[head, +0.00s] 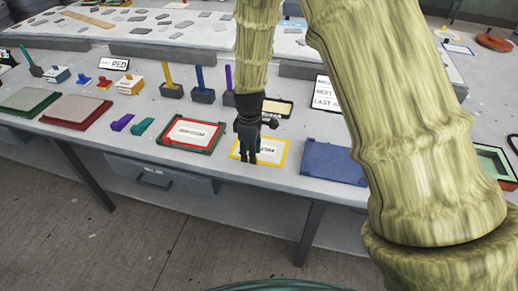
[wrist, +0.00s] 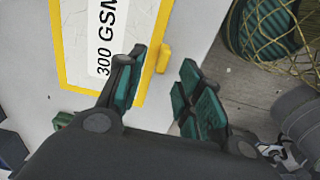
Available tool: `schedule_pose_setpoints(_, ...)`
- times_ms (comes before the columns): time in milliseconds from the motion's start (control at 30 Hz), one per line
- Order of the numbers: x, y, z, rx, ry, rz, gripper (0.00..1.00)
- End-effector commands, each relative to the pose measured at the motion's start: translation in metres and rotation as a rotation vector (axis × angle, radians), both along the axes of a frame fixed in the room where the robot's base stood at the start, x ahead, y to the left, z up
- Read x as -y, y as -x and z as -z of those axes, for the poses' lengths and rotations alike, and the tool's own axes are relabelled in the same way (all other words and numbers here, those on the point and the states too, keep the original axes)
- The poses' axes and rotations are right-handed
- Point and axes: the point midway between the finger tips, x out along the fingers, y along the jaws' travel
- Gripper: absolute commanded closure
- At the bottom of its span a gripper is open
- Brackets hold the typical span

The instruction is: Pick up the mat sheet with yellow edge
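The mat sheet with yellow edge (head: 273,157) lies flat near the front edge of the grey table in the head view, partly hidden by my gripper (head: 247,155). In the wrist view the sheet (wrist: 75,45) fills the upper left, with the print "300 GSM" and a small yellow tab (wrist: 163,58) on its right border. My gripper (wrist: 165,92) is open there, its teal-padded fingers apart and nothing held. One finger overlaps the sheet's border in the picture, and the other shows past the table's edge over the floor. I cannot tell whether the fingers touch the sheet.
A red-edged sheet on a green-framed tray (head: 191,133) lies to the left. A blue slab (head: 330,162) lies to the right. Handled tools on dark blocks (head: 202,95) stand behind. A drawer (head: 160,179) is under the table. The floor in front is clear.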

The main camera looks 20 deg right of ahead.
Motion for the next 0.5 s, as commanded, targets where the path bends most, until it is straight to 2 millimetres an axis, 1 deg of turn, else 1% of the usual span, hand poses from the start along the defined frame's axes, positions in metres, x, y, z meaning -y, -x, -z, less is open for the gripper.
schedule_pose_setpoints(200,0.0,0.001,0.022,-0.001,0.0,0.001,0.64)
schedule_pose_setpoints(333,0.0,0.0,0.029,0.0,0.0,0.0,0.64)
schedule_pose_setpoints(500,0.0,0.0,0.032,0.001,0.001,0.0,0.64)
